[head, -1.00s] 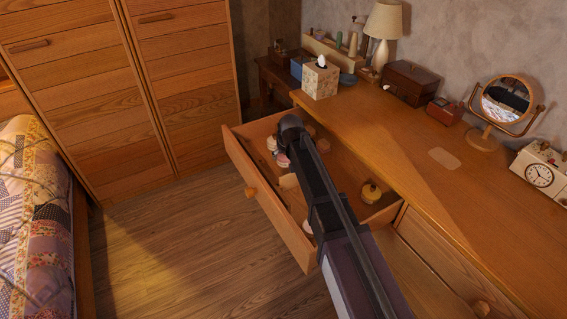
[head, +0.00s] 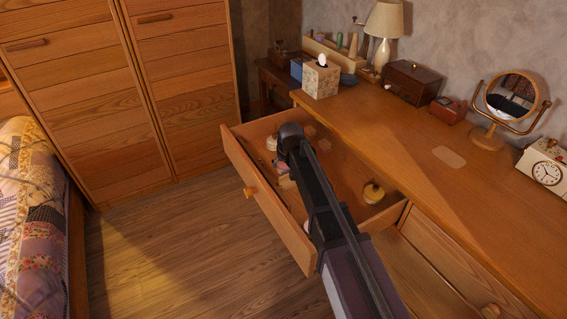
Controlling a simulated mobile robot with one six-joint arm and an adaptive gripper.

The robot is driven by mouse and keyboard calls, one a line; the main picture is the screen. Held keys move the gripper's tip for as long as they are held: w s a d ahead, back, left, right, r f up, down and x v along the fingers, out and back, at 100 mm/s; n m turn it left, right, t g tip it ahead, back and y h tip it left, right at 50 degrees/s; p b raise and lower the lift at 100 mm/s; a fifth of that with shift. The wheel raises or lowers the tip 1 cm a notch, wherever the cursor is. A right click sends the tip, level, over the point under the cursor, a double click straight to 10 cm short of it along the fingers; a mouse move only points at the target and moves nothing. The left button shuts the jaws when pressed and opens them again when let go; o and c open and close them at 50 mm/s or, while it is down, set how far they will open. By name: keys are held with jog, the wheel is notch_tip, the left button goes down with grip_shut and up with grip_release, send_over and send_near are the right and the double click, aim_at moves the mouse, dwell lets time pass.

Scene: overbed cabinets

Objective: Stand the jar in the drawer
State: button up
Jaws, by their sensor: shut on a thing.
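The open drawer (head: 238,162) is pulled out from the wooden dresser. My gripper (head: 284,162) is inside the drawer's outline, near its far left part, mostly hidden under my dark arm. It is shut on a small pinkish thing, seemingly the jar (head: 282,168), of which only a sliver shows beside the arm. I cannot tell whether the jar touches the drawer floor or how upright it is.
A tissue box (head: 320,80) stands on the dresser's edge above. Floor (head: 185,235) is clear in front.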

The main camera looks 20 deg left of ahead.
jog(key=o, duration=1.1)
jog(key=shift+r, duration=0.1)
jog(key=p+v, duration=1.1)
jog(key=v, duration=0.1)
dwell(0.5)
